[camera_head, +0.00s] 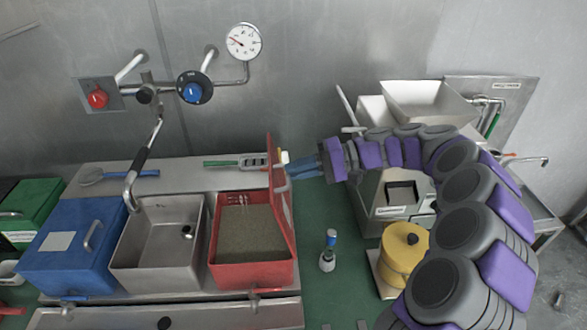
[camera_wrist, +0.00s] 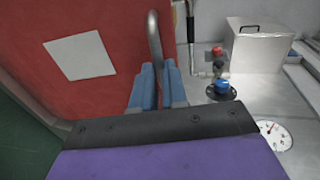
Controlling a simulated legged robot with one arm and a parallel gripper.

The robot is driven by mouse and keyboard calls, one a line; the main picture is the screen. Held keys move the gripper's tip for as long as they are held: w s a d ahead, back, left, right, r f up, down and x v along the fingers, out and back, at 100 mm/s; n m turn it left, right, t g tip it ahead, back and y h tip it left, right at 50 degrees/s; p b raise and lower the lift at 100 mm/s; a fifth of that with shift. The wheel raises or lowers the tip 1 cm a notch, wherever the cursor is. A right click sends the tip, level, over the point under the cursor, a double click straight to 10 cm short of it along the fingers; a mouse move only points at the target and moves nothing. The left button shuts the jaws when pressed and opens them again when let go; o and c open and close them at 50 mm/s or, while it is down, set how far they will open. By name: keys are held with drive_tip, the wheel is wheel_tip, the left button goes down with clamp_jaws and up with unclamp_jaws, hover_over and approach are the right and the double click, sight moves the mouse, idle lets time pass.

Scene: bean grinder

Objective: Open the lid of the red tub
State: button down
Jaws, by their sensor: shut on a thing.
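The red tub (camera_head: 252,279) stands right of the sink in the head view, and its inside with a grey-brown fill (camera_head: 248,232) shows. Its red lid (camera_head: 281,192) stands up, roughly vertical, along the tub's right side. In the wrist view the lid (camera_wrist: 95,20) fills the upper left, with a white label on it. My gripper (camera_wrist: 158,78) is shut on the grey lid handle (camera_wrist: 154,38), its blue fingers on either side of the bar. In the head view my gripper (camera_head: 290,166) reaches the lid from the right, and its fingertips are partly hidden.
A steel sink (camera_head: 157,269) and a blue tub (camera_head: 68,278) stand left of the red tub. A grinder machine (camera_head: 385,225), a yellow container (camera_head: 403,262) and a small bottle (camera_head: 327,259) stand to the right. A green-handled brush (camera_head: 220,163) lies behind.

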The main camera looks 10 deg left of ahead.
drive_tip(key=shift+s+d+f, duration=0.1)
drive_tip(key=shift+d+f, duration=0.45)
drive_tip(key=shift+f, duration=0.2)
drive_tip(key=c, duration=1.4)
unclamp_jaws()
drive_tip(key=shift+a, duration=0.3)
drive_tip(key=shift+c, duration=0.2)
drive_tip(key=shift+o, duration=1.4)
drive_tip(key=shift+w+d+r, duration=0.2)
drive_tip(key=shift+d+r, duration=0.05)
drive_tip(key=shift+d, duration=0.1)
